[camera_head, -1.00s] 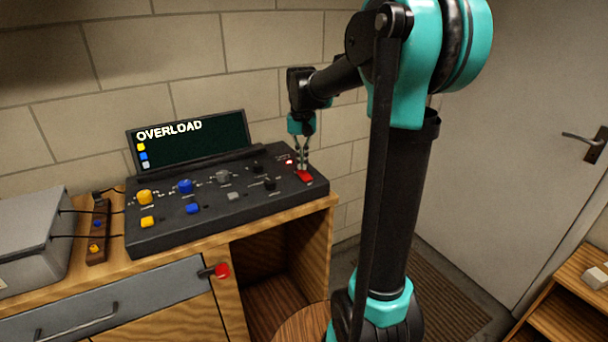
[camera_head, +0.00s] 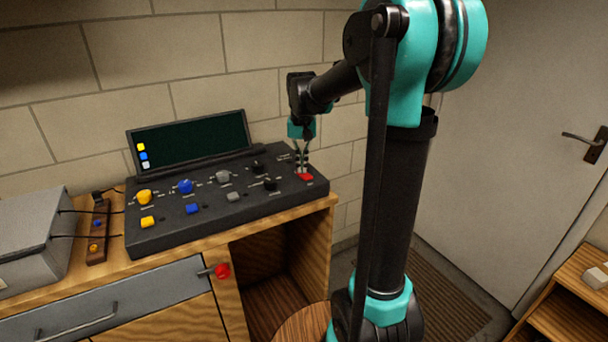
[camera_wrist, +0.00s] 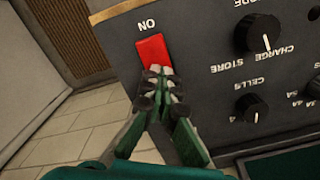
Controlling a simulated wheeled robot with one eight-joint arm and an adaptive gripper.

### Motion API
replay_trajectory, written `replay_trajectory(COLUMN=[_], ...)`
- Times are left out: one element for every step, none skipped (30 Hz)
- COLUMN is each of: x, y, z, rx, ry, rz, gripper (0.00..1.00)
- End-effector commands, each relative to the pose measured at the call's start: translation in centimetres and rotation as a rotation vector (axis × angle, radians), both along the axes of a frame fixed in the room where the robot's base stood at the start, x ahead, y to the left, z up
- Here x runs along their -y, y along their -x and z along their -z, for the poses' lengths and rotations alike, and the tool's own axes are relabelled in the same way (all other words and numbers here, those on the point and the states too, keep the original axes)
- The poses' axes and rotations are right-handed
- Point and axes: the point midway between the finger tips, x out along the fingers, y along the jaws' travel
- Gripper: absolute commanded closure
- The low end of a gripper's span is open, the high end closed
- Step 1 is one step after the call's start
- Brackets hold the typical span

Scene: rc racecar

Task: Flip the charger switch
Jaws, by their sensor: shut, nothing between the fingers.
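The charger (camera_head: 215,215) is a black sloped console on the wooden bench, with yellow, blue, grey and black knobs and a dark screen (camera_head: 190,143) behind it. Its red switch (camera_head: 306,177) sits at the console's right end. In the wrist view the red switch (camera_wrist: 152,52) is beside the word "ON". My gripper (camera_head: 303,170) points down at the switch. In the wrist view my gripper (camera_wrist: 160,78) is shut and empty, its fingertips over the switch's lower edge and hiding part of it. They look to be at or touching the switch.
A grey box (camera_head: 35,235) with cables and a small brown block (camera_head: 98,232) stand left of the charger. A door (camera_head: 520,130) and a wooden shelf (camera_head: 570,310) are at right.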

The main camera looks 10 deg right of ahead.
Motion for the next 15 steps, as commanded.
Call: replay_trajectory(x=[0.0,0.0,0.0,0.0,0.0,0.0,0.0,0.0,0.0,0.0,0.0,0.0,0.0,0.0,0.0], y=[0.0,0.0,0.0,0.0,0.0,0.0,0.0,0.0,0.0,0.0,0.0,0.0,0.0,0.1,0.0], z=[0.0,0.0,0.0,-0.1,-0.3,-0.5,-0.8,-1.0,-1.3,-1.5,-1.7,-2.0,-2.2,-2.4,-2.7], rx=[0.0,0.0,0.0,0.0,0.0,0.0,0.0,0.0,0.0,0.0,0.0,0.0,0.0,0.0,0.0], ry=[0.0,0.0,0.0,0.0,0.0,0.0,0.0,0.0,0.0,0.0,0.0,0.0,0.0,0.0,0.0], rz=[0.0,0.0,0.0,0.0,0.0,0.0,0.0,0.0,0.0,0.0,0.0,0.0,0.0,0.0,0.0], gripper=[1.0,1.0,1.0,1.0,1.0,1.0,1.0,1.0,1.0,1.0,1.0,1.0,1.0,1.0,1.0])
